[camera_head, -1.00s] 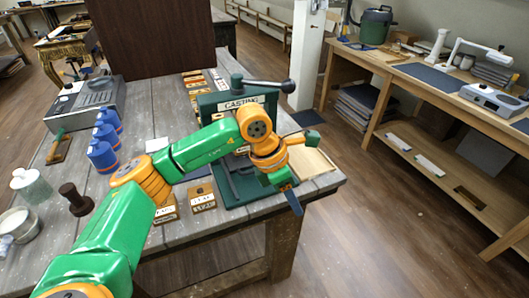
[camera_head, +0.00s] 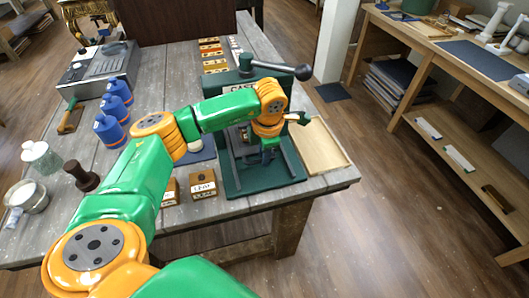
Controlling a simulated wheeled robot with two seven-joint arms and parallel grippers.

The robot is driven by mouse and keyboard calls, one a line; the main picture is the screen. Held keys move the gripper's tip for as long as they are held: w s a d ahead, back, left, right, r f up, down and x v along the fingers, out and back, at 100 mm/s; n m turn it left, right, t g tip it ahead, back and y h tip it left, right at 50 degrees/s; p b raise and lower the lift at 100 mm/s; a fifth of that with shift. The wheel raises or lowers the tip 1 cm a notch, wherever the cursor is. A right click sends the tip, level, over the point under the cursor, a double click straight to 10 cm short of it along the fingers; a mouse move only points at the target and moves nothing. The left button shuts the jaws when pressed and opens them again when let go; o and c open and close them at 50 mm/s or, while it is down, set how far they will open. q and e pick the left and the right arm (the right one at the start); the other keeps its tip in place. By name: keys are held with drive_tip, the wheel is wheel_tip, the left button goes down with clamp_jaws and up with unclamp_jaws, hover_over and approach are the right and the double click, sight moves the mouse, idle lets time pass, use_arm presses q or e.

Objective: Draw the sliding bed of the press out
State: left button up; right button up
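The dark green press (camera_head: 246,76) stands near the table's front right corner, with a sign on its crossbar partly hidden by my arm. Its black lever (camera_head: 285,69) sticks out to the right at the top. A green base plate (camera_head: 240,184) with two rails extends forward from it. The sliding bed cannot be told clearly from the base, as my arm covers part of the press opening. My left gripper (camera_head: 267,156) points down just above the rails at the front of the press. Its fingers look small and dark; their gap and any contact are unclear. My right gripper is not in view.
A shallow wooden tray (camera_head: 322,150) lies right of the press. Small labelled wooden blocks (camera_head: 203,184) sit left of the base. Blue bottles (camera_head: 110,131), a dark stamp (camera_head: 82,177) and glass jars (camera_head: 41,157) stand farther left. Open floor lies beyond the table's front edge.

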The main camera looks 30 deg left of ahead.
use_arm(q)
drive_tip(key=shift+s+r, duration=0.15)
drive_tip(key=shift+s, duration=0.05)
clamp_jaws()
idle(1.0)
